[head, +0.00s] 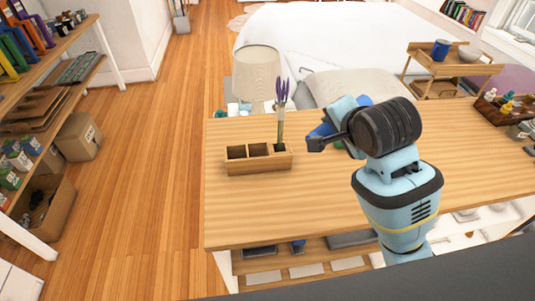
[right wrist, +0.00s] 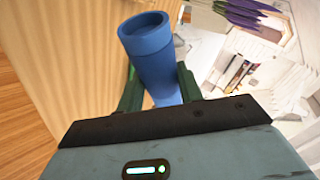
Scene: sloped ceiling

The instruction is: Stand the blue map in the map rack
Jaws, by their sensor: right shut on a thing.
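The blue map is a rolled blue tube (right wrist: 155,55) in the right wrist view, with its hollow end toward the top. My right gripper (right wrist: 158,88) is shut on it, one finger on each side. In the head view the right gripper (head: 325,138) is over the table, right of the map rack, and largely hides the blue map (head: 321,130). The wooden map rack (head: 258,168) stands on the table. Its left and middle compartments look empty; a purple-topped stem (head: 281,100) stands upright in the right one. My left gripper is not in view.
The wooden table (head: 300,210) is clear in front of the rack. A lamp (head: 256,75) stands behind it. A wooden stand with a blue mug (head: 441,50) and a tray of small figures (head: 506,103) are at the right. Shelves (head: 45,50) line the left.

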